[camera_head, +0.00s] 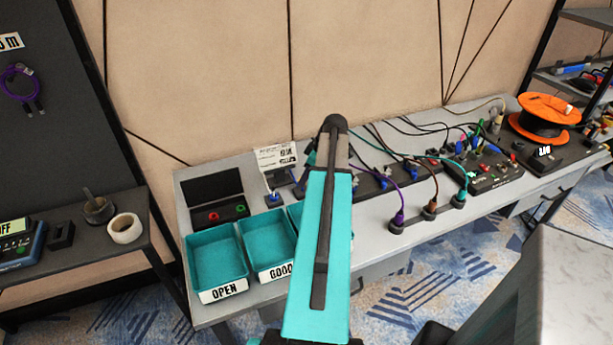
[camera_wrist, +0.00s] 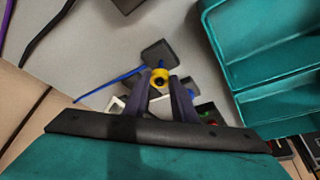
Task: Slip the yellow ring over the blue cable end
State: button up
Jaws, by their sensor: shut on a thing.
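My gripper (camera_wrist: 160,76) is shut on a yellow ring (camera_wrist: 160,82), held between its two dark fingertips in the wrist view. The ring's dark hole shows. A thin blue cable (camera_wrist: 112,83) runs from the left towards the ring and a dark block (camera_wrist: 159,53) beside it. A bit of blue shows right at the ring's upper edge; I cannot tell whether the cable end is inside the ring or only behind it. In the head view my arm hides the gripper and ring. A blue piece (camera_head: 273,197) on a dark block shows left of my arm.
Teal bins marked OPEN (camera_head: 218,258) and GOOD (camera_head: 268,244) stand at the bench's front left; a teal bin (camera_wrist: 270,60) fills the wrist view's right. A black case (camera_head: 214,198) lies behind them. Plugs and cables (camera_head: 398,217) crowd the bench right of my arm.

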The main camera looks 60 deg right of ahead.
jog(key=o, duration=1.1)
jog(key=shift+r, duration=0.1)
jog(key=shift+b+v, duration=1.3)
jog(key=shift+v, duration=5.5)
